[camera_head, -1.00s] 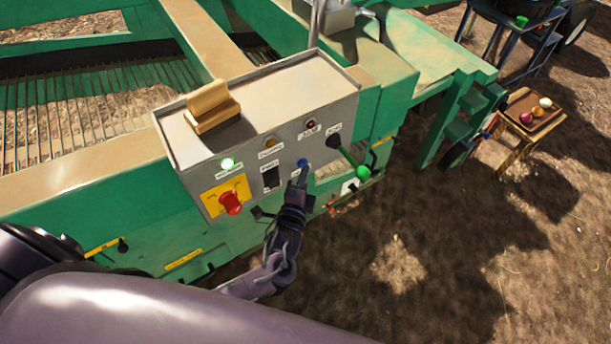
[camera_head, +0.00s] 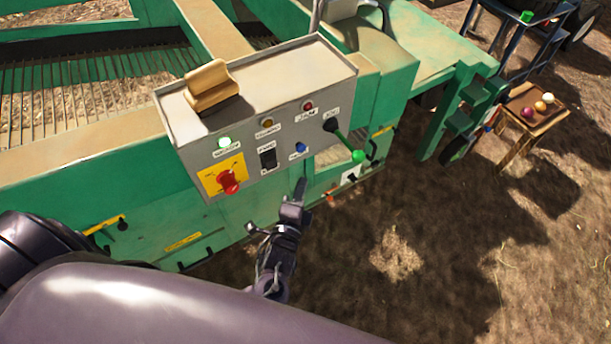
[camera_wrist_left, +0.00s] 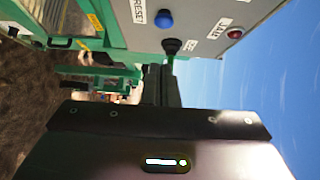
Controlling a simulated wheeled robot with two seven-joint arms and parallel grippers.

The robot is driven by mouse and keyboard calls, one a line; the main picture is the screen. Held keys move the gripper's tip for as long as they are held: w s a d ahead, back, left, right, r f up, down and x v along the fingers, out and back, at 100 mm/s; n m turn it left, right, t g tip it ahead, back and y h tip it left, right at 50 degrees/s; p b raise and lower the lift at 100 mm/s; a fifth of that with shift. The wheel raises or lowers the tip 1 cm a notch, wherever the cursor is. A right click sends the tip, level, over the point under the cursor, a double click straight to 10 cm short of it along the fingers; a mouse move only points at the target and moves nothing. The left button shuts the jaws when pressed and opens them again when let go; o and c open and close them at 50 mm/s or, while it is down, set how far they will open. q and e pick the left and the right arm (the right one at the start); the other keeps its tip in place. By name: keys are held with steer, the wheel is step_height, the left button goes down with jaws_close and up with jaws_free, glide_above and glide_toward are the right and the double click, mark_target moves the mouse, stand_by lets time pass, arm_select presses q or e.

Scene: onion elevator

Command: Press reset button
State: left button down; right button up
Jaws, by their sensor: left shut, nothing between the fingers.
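The blue reset button (camera_head: 300,147) sits at the lower edge of the grey control box (camera_head: 217,133) in the head view. In the left wrist view the same blue button (camera_wrist_left: 164,19) shows beside a label reading RESET. My left gripper (camera_head: 301,181) is shut and empty, its tips below the button and apart from it. In the left wrist view its closed fingers (camera_wrist_left: 161,80) point toward the box, with the button above their tips. My right gripper is not in view.
Around the button are a red emergency knob (camera_head: 229,182), a black switch (camera_head: 268,158), a green-tipped lever (camera_head: 357,156) and a lit green lamp (camera_head: 224,142). A wooden block (camera_head: 211,86) lies on the box. A small table (camera_head: 533,113) with onions stands at right.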

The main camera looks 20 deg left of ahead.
arm_select(q)
steer(key=s, duration=0.3)
steer(key=shift+s+d, duration=0.4)
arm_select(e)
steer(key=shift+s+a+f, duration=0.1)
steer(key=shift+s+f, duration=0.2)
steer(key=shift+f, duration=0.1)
arm_select(q)
steer(key=shift+r, duration=0.1)
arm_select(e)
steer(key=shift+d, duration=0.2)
